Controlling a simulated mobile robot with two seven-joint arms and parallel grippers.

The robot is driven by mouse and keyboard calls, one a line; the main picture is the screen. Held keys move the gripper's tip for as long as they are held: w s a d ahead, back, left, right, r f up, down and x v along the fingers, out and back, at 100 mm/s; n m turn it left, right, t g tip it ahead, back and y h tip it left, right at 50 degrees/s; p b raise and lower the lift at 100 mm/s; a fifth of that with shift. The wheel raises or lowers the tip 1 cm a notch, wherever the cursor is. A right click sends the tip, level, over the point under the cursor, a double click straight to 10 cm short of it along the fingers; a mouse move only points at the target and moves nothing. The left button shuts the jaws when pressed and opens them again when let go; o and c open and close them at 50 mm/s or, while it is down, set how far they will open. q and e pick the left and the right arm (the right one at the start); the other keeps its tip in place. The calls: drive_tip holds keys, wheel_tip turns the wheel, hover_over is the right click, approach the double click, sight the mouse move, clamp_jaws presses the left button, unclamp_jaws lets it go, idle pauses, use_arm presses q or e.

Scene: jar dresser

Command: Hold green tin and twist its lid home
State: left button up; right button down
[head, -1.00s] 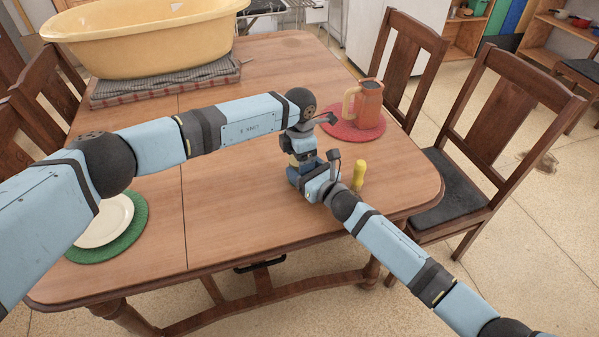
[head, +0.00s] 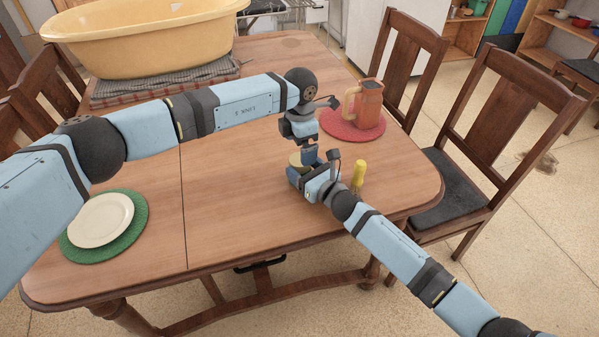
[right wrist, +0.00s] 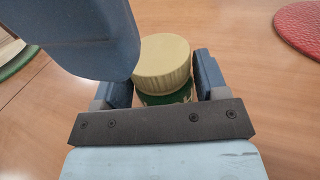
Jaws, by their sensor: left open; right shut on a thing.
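The green tin (right wrist: 168,98) stands upright between the fingers of my right gripper (right wrist: 163,84), which is shut on it. A ribbed cream lid (right wrist: 163,62) sits on top of the tin; whether it is fully down cannot be told. In the head view the lid (head: 295,160) shows beside the grippers, and the tin's body is mostly hidden by my right gripper (head: 307,176). My left gripper (head: 304,152) is open and points down just above the lid. One of its blue fingers (right wrist: 95,40) crosses the upper left of the right wrist view.
A yellow-handled tool (head: 359,174) stands right of my right gripper. A terracotta pitcher (head: 368,102) is on a red mat (head: 338,128). A plate (head: 101,220) lies on a green mat (head: 75,250). A yellow tub (head: 140,45) stands at the back. The table's front middle is clear.

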use_arm(q)
wheel_tip(320, 180, up, 12)
idle(0.4)
drive_tip(key=shift+f, duration=0.1)
use_arm(e)
drive_tip(key=shift+c, duration=0.4)
unclamp_jaws()
use_arm(q)
drive_tip(key=shift+r+p, duration=0.35)
use_arm(e)
drive_tip(key=v, duration=1.3)
drive_tip(key=shift+s+d, duration=0.25)
drive_tip(key=shift+s, duration=0.05)
